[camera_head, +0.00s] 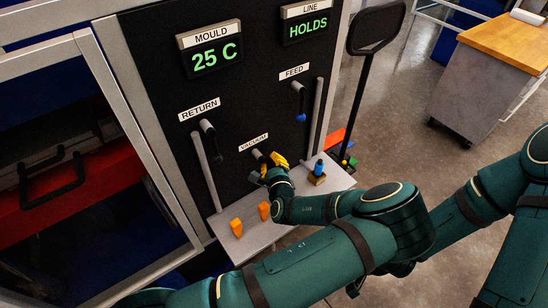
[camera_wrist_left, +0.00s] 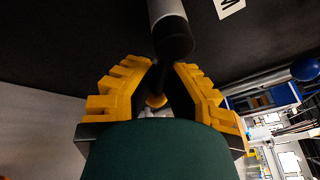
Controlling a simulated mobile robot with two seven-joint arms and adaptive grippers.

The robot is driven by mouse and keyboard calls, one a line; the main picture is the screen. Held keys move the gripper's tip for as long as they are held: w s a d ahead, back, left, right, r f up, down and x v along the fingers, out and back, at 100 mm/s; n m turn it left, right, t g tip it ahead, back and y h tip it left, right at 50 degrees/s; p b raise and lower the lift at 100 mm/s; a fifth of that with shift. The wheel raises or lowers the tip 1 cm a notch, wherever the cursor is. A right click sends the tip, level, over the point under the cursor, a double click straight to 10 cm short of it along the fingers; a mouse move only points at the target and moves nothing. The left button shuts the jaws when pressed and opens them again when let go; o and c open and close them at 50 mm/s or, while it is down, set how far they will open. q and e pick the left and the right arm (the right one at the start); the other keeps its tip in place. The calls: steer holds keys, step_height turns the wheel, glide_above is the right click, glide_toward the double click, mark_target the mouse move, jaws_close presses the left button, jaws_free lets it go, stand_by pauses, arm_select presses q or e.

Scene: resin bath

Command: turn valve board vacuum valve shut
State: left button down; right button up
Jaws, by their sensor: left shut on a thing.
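The valve board (camera_head: 240,95) is a black panel with labelled valves. The vacuum valve (camera_head: 257,155) sits low on it, beside the VACUUM label (camera_head: 253,142). My left gripper (camera_head: 271,165) is at this valve, its yellow fingers on the handle. In the left wrist view, the valve's grey and black body (camera_wrist_left: 172,32) comes down from the top. Its dark handle with a yellow end (camera_wrist_left: 156,100) lies between the fingers of my left gripper (camera_wrist_left: 163,72), which is shut on it. The handle is mostly hidden in the head view. My right gripper does not show.
The return valve (camera_head: 207,127) is up and left, the blue-ended feed valve (camera_head: 299,100) up and right. Below is a grey shelf (camera_head: 235,252) with orange pieces (camera_head: 237,227) and a blue item (camera_head: 319,166). A wood-topped cabinet (camera_head: 490,80) stands right, with open floor before it.

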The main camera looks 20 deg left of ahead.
arm_select(q)
steer(key=shift+s+a+f+m+g+y, duration=0.25)
steer(key=shift+s+a+m+g, duration=0.35)
steer(key=shift+m, duration=0.5)
steer(key=shift+s+a+f+m+g+y, duration=0.15)
steer(key=shift+s+f+m+g+y, duration=0.15)
steer(key=shift+m+g, duration=0.65)
steer(key=shift+s+a+f+m+g+y, duration=0.2)
steer(key=shift+s+a+m+g, duration=0.3)
steer(key=shift+m, duration=0.75)
steer(key=c, duration=1)
jaws_free()
steer(key=shift+d, duration=0.1)
